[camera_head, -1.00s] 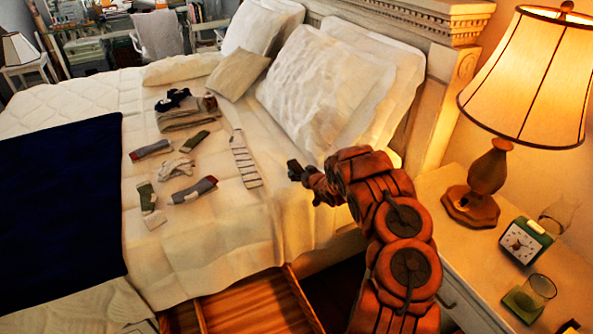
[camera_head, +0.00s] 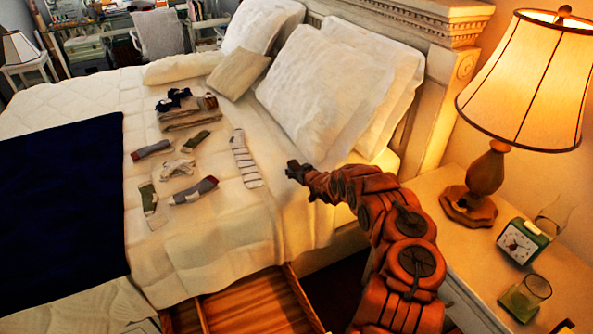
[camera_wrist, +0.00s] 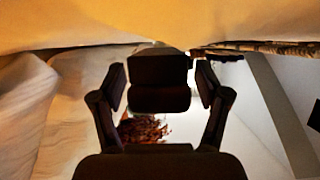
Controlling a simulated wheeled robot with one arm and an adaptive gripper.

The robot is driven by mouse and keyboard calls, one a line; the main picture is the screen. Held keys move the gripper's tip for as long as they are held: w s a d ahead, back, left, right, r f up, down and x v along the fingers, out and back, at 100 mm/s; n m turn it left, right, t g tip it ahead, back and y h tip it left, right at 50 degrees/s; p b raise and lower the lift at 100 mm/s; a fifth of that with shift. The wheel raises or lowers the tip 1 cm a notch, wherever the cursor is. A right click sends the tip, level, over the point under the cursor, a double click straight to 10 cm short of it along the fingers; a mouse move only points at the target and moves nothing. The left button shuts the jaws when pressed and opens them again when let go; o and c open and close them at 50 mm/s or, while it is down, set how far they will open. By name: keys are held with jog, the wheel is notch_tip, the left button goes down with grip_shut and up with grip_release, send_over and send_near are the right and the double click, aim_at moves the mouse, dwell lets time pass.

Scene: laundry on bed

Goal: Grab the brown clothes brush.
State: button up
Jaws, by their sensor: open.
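A small brown item (camera_head: 210,101) lies at the right end of the folded grey-beige clothes (camera_head: 190,120) on the bed. It may be the brown clothes brush, but it is too small to tell. My gripper (camera_head: 293,170) is over the bed's near right side, to the right of and closer than the clothes, well apart from the brown item. No brush can be made out in the wrist view.
Several socks (camera_head: 194,190) and a striped sock (camera_head: 245,160) lie on the bed. Pillows (camera_head: 310,95) lean on the headboard (camera_head: 425,120). A lamp (camera_head: 487,180), clock (camera_head: 522,241) and glass (camera_head: 527,292) stand on the nightstand (camera_head: 450,222). A drawer (camera_head: 250,305) is open below the bed.

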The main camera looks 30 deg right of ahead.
dwell(0.3)
jog(key=c, duration=1.3)
jog(key=shift+r, duration=0.1)
